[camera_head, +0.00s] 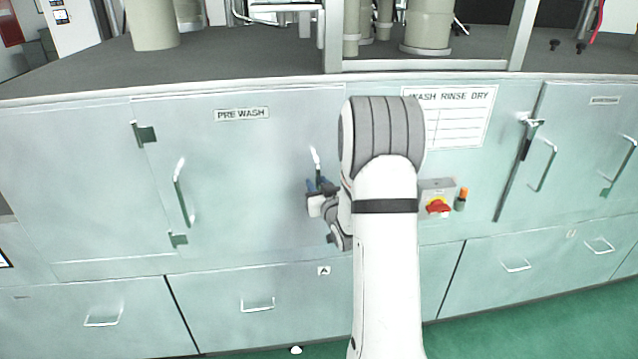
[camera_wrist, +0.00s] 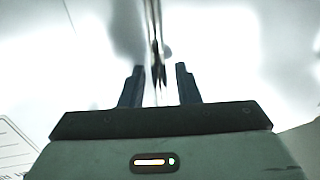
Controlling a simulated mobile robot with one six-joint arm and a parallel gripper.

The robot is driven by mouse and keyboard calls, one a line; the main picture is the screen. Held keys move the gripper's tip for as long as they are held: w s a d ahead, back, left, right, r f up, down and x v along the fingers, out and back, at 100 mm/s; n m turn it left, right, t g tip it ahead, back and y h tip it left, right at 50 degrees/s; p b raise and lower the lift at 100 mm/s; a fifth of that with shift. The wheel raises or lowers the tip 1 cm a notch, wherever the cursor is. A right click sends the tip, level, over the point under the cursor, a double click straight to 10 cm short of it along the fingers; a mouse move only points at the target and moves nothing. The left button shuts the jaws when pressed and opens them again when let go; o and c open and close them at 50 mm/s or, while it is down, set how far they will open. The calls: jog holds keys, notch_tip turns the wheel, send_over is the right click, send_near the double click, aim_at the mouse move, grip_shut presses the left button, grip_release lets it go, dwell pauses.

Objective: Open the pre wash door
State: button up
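The pre wash door (camera_head: 245,190) is a pale green panel under the label PRE WASH (camera_head: 242,114), and it looks shut. Two dark hinges (camera_head: 145,134) sit on its left side. A slim metal latch handle (camera_head: 316,158) stands near its right edge. My gripper (camera_head: 318,184) is at this handle, beside the lower part of it. In the wrist view the two dark fingers of my gripper (camera_wrist: 158,72) are apart, and the thin handle (camera_wrist: 155,40) runs between them. I cannot tell whether either finger touches it. My arm hides part of the panel to the right.
Another upright handle (camera_head: 183,195) is on the left of the panel. A red emergency button (camera_head: 438,206) on a grey box is right of my arm. Drawers with handles (camera_head: 258,305) lie below. The grey worktop (camera_head: 240,60) overhangs above. Green floor (camera_head: 520,325) is clear at lower right.

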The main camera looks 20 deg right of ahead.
grip_shut()
dwell(0.6)
